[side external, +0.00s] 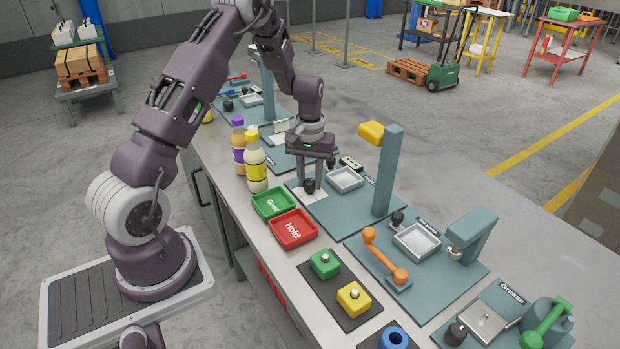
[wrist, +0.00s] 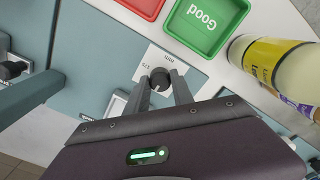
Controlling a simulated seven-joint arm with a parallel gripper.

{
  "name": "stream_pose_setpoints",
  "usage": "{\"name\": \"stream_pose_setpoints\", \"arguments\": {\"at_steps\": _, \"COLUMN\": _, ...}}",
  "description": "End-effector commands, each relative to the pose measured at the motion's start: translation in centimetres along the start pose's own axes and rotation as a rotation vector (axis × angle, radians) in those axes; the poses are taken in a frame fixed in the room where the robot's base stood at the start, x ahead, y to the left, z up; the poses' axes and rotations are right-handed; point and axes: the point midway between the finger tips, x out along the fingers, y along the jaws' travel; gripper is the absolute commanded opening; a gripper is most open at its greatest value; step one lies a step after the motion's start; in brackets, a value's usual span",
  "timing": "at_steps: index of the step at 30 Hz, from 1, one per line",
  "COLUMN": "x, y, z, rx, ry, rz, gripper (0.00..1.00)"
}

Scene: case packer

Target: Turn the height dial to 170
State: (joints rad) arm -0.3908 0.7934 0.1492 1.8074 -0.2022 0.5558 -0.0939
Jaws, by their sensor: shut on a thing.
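The height dial (wrist: 160,78) is a black knob on a white scale plate (wrist: 147,62) with small printed marks, one of which seems to read 175. In the side view the dial (side external: 309,186) sits at the near left corner of a teal station plate (side external: 340,213). My gripper (wrist: 161,84) points down over the dial, with its two fingers shut on either side of the knob; it also shows in the side view (side external: 310,181). The dial's pointer and exact setting cannot be made out. Part of the scale is hidden by the fingers.
A green Good tray (side external: 273,204) and a red Hold tray (side external: 293,229) lie close in front of the dial. Two bottles, one yellow (side external: 255,165) and one purple-labelled (side external: 238,150), stand left of my gripper. A teal column (side external: 388,170) with a yellow head rises to the right.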

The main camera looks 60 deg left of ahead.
Motion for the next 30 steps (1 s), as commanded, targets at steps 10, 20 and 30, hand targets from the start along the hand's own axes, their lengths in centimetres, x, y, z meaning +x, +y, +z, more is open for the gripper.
{"name": "stream_pose_setpoints", "arguments": {"at_steps": 10, "x": -0.08, "y": 0.02, "z": -0.06, "rx": -0.025, "ry": 0.002, "rz": 0.001, "gripper": 0.00}}
{"name": "stream_pose_setpoints", "arguments": {"at_steps": 20, "x": -0.06, "y": 0.02, "z": -0.05, "rx": -0.024, "ry": 0.002, "rz": 0.001, "gripper": 0.50}}
{"name": "stream_pose_setpoints", "arguments": {"at_steps": 30, "x": -0.44, "y": 0.03, "z": -0.06, "rx": -0.023, "ry": 0.002, "rz": 0.001, "gripper": 0.50}}
